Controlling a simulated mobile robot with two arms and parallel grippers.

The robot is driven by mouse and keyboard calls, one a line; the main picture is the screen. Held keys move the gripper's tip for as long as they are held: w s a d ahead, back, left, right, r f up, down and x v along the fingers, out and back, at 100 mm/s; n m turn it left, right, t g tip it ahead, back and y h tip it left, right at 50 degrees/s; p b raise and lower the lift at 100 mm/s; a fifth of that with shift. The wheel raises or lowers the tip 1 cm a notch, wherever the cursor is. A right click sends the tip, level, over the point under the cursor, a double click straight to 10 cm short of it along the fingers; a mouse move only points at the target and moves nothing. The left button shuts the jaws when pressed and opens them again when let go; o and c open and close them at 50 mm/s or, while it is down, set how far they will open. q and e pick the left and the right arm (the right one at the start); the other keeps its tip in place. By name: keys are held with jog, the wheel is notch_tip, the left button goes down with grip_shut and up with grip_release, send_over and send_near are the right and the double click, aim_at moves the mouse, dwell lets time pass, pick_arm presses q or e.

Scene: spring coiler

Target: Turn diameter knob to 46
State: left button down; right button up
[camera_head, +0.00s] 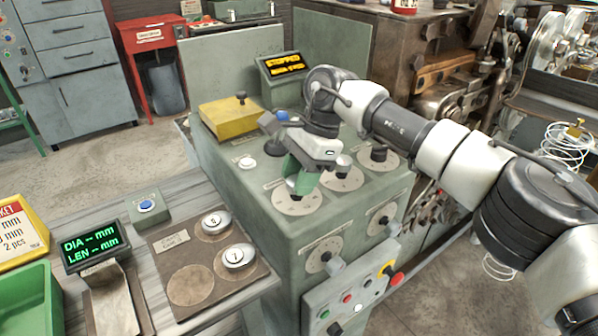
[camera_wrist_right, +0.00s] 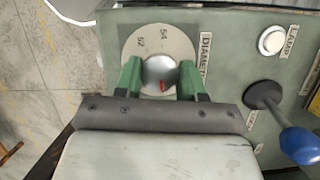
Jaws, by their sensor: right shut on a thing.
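The diameter knob (camera_wrist_right: 158,71) is a round silver knob with a red mark, on a pale dial plate (camera_wrist_right: 140,38) beside a partly hidden "DIAMET…" label. The numbers 52 and 54 show on the plate; the others are hidden. My right gripper (camera_wrist_right: 160,78) is shut on the knob, a green finger on each side. In the head view my right gripper (camera_head: 296,180) reaches down onto the front-left dial (camera_head: 298,204) of the green machine, mostly covering the knob. The red mark faces my gripper's palm; the number it points at is hidden. My left gripper is not in view.
More dials stand close right, including a middle dial (camera_head: 343,178) and a rear one (camera_head: 379,158). A blue-tipped lever (camera_wrist_right: 298,145) and a white lamp (camera_wrist_right: 271,41) are near the gripper. The machine screen (camera_head: 284,65) reads "STOPPED". A small display (camera_head: 90,246) shows dashes for DIA and LEN.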

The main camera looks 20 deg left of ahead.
jog(key=shift+n, duration=0.5)
jog(key=o, duration=0.9)
jog(key=shift+a+p+v, duration=0.2)
jog(key=shift+p+v, duration=0.15)
jog(key=shift+v, duration=5.05)
